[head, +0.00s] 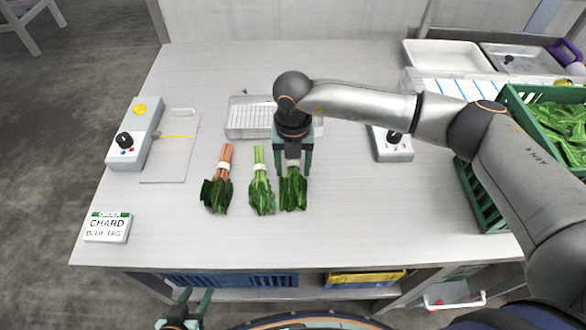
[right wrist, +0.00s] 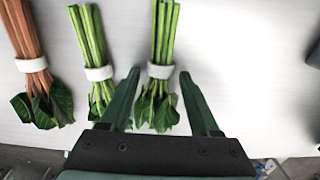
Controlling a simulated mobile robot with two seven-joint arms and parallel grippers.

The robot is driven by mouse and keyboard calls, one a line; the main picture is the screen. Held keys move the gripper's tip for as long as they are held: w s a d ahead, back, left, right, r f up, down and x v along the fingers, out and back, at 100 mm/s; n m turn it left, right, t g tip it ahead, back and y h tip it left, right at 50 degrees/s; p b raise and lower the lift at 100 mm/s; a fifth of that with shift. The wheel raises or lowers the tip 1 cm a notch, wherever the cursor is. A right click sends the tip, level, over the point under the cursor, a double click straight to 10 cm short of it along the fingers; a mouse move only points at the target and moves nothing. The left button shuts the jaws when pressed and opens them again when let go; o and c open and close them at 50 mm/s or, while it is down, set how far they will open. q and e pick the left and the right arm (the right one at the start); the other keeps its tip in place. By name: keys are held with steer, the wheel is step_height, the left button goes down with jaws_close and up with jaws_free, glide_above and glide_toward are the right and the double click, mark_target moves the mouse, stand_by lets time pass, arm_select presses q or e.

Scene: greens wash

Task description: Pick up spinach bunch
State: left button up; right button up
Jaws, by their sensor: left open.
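Three leafy bunches with white bands lie in a row on the table; I cannot tell for sure which is spinach. The left bunch (head: 218,190) has reddish stems. The middle bunch (head: 262,193) and the right bunch (head: 293,192) have green stems. My right gripper (head: 293,168) points down over the right bunch, hiding its stems in the head view. In the right wrist view its open fingers (right wrist: 158,76) lie either side of that bunch (right wrist: 157,106), near its band. Contact is not clear. My left gripper (head: 193,301) is open and empty below the table's front edge.
A card (head: 107,227) reading "CHARD BLUE TAG" stands front left. A grey tray (head: 248,132) lies behind the bunches. Devices with knobs stand left (head: 130,137) and right (head: 393,150). A green crate (head: 515,100) of greens is at right. The front centre-right table is clear.

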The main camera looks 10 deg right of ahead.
jaws_close()
steer(key=shift+r, duration=0.15)
stand_by(0.4)
